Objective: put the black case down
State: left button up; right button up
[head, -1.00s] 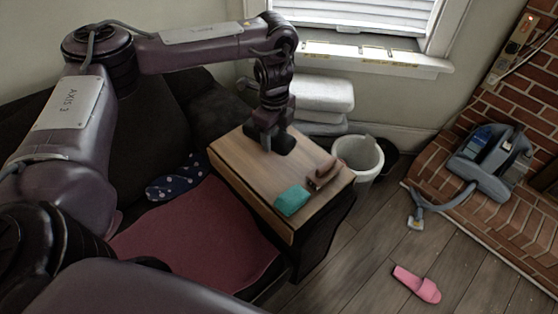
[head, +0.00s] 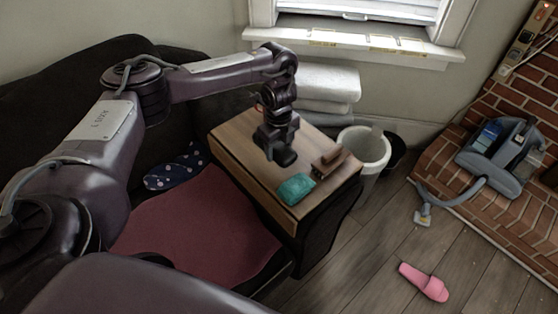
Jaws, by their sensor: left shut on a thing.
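My left gripper (head: 272,146) reaches down over the wooden side table (head: 238,140). It is shut on the black case (head: 286,158), a small dark shape at the fingertips. The case is at or just above the tabletop; I cannot tell whether it touches. The dark fingers and the case blend together, so its outline is partly hidden. My right gripper is not in view.
A teal item (head: 295,188) and a brown wooden object (head: 330,160) lie on the table close right of the case. A white bin (head: 362,152) stands behind the table. A dark sofa with a red cushion (head: 200,225) adjoins it. Bare tabletop lies left.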

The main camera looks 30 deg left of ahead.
pick_arm(q)
jog(key=shift+f, duration=2.35)
jog(key=shift+f, duration=0.15)
jog(key=o, duration=1)
